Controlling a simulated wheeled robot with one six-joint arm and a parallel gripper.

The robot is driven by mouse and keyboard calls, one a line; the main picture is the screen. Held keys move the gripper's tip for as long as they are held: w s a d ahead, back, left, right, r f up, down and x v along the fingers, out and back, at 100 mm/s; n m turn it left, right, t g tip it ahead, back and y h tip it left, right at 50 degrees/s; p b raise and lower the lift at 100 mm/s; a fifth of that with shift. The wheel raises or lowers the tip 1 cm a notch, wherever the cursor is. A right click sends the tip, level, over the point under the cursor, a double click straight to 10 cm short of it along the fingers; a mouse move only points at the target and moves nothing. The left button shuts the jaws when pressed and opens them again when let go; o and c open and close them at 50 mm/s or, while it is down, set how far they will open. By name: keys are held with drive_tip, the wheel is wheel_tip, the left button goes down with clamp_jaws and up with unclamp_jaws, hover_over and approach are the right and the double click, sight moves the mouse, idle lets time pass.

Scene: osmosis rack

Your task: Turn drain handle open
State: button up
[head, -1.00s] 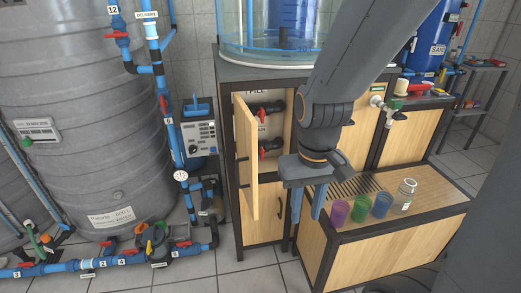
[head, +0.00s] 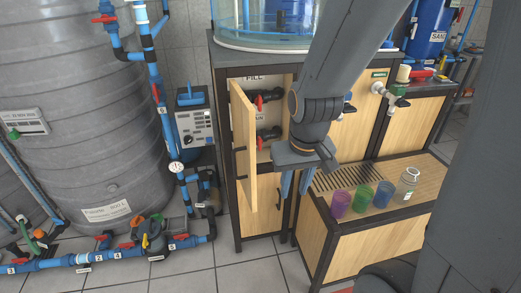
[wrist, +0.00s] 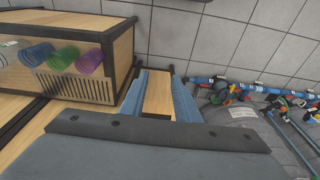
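The drain handle is the lower red handle (head: 260,143) on a dark pipe fitting inside the open cupboard, under a partly hidden label ending in "AIN". The upper red handle (head: 258,103) sits under the FILL label (head: 254,78). My gripper (head: 295,185) hangs in front of the cupboard, to the right of and lower than the drain handle, fingers pointing down. It is apart from the handle. In the wrist view my gripper (wrist: 157,84) has its two blue fingers spread, with a wooden panel (wrist: 157,95) seen between them. Neither red handle shows in the wrist view.
The open wooden door (head: 244,150) stands out left of the handles. A low wooden bench (head: 370,240) at right bears purple, green and blue cups and a glass jar (head: 409,182). Blue pipes (head: 110,256) and a grey tank (head: 80,120) are at left. Tiled floor lies between.

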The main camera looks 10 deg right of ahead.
drive_tip(key=w+f+t+b, duration=0.3)
drive_tip(key=w+f, duration=0.1)
drive_tip(key=w, duration=0.4)
drive_tip(key=w+f+t+b, duration=0.2)
drive_tip(key=w+f, duration=0.3)
drive_tip(key=w, duration=0.2)
drive_tip(key=t+b, duration=1)
drive_tip(key=t, duration=0.1)
approach(260, 144)
drive_tip(key=shift+w, duration=1.25)
drive_tip(key=w, duration=0.3)
drive_tip(key=w+b, duration=0.1)
drive_tip(key=w, duration=0.2)
drive_tip(key=shift+w+d+f, duration=0.1)
drive_tip(key=shift+w+f, duration=0.15)
drive_tip(key=shift+w, duration=0.1)
clamp_jaws()
